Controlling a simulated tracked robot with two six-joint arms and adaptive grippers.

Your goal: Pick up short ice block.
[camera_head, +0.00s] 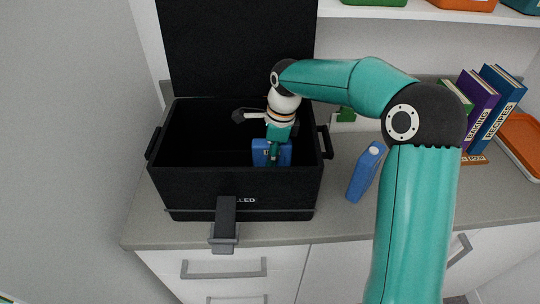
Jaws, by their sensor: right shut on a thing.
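A blue ice block (259,155) is inside the open black cooler (185,187), near its right side. My right gripper (274,156) reaches down into the cooler and is shut on this block, covering its middle. The block's lower part is hidden by the cooler's front wall, so I cannot tell whether it touches the floor. A second blue ice block (362,178) with a white cap stands on the counter right of the cooler and looks taller. My left gripper is not in view.
The cooler's lid (235,45) stands open at the back, and its latch (225,222) hangs in front. Books (497,100) and an orange tray (522,140) are at the right. A shelf (400,12) with bins runs above. The counter (330,220) is clear in front of the second block.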

